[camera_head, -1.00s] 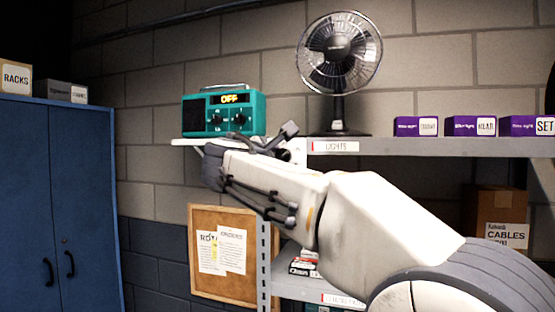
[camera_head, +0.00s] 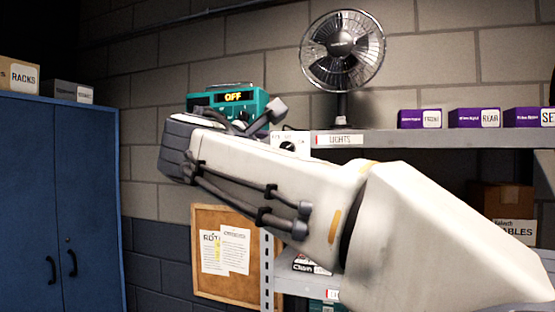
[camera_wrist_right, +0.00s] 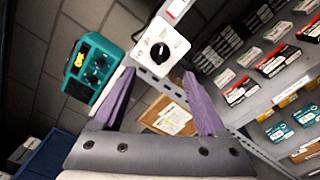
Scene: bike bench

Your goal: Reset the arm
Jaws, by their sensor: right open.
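My right arm (camera_head: 280,190) reaches in from the lower right of the head view, its far end in front of the teal radio (camera_head: 236,98) and the shelf's left end. My right gripper (camera_wrist_right: 160,98) shows in the wrist view with its two purple fingers spread apart and nothing between them. Beyond the fingers are the teal radio (camera_wrist_right: 93,68), its display reading OFF in the head view, and a white box with a black dial (camera_wrist_right: 160,47). The dial box is partly hidden by my arm in the head view (camera_head: 290,145). My left gripper is not in view.
A fan (camera_head: 342,60) stands on the grey shelf (camera_head: 400,140), with purple boxes (camera_head: 474,118) to its right. A blue cabinet (camera_head: 60,200) stands at left. A cork board (camera_head: 225,285) hangs on the wall below the radio. Several small boxes (camera_wrist_right: 240,92) fill the lower shelves.

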